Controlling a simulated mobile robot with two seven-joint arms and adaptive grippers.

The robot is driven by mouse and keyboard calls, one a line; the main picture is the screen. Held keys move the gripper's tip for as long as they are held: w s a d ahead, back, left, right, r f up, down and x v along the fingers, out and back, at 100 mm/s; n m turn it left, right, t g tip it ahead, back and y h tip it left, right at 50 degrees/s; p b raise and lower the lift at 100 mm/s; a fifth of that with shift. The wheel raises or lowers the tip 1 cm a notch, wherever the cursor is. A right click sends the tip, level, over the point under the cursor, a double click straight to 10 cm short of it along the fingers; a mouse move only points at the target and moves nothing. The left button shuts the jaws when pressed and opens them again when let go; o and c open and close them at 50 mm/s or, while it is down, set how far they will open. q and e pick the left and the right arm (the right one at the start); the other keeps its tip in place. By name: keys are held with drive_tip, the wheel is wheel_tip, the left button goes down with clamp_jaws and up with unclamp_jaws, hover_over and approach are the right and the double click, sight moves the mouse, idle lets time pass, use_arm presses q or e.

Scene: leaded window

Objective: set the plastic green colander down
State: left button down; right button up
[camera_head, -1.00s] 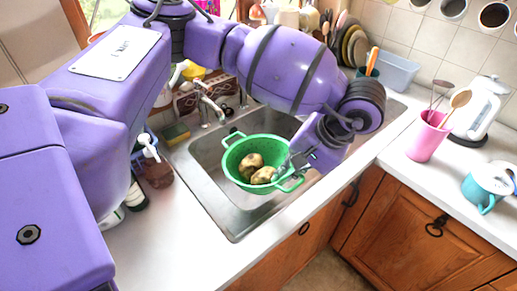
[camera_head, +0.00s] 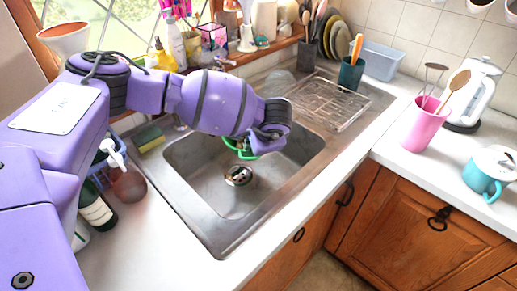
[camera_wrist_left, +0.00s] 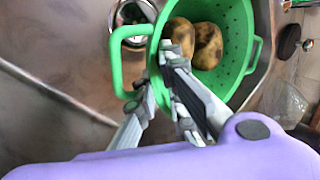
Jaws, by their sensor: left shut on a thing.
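The green colander (camera_head: 239,149) is mostly hidden behind my left arm in the head view, at the far side of the sink basin (camera_head: 195,165). In the left wrist view the colander (camera_wrist_left: 238,62) shows clearly, with two brown potatoes (camera_wrist_left: 194,43) inside. My left gripper (camera_wrist_left: 160,72) is shut on its near rim, beside the green loop handle (camera_wrist_left: 116,62). I cannot tell whether the colander touches the basin floor. My right gripper is not in view.
The drain (camera_head: 238,176) and front basin floor are clear. A wire rack (camera_head: 328,103) lies on the drainer at right. A sponge (camera_head: 149,138) and bottles stand left of the sink. A pink cup (camera_head: 426,124) is on the right counter.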

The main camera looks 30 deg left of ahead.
use_arm(q)
drive_tip(key=shift+w+a+f, duration=0.15)
drive_tip(key=shift+w+a, duration=0.15)
drive_tip(key=shift+w, duration=0.1)
drive_tip(key=shift+f+b, duration=1.9)
drive_tip(key=shift+f, duration=1.4)
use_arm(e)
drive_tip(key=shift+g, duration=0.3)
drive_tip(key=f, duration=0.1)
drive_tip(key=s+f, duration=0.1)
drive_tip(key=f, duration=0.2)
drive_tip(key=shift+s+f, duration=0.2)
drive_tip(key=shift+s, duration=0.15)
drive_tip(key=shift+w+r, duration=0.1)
use_arm(q)
drive_tip(key=shift+f, duration=0.5)
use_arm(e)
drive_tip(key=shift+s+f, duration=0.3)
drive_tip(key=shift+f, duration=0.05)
use_arm(q)
drive_tip(key=c, duration=1.8)
unclamp_jaws()
drive_tip(key=shift+s, duration=0.1)
drive_tip(key=shift+o, duration=0.2)
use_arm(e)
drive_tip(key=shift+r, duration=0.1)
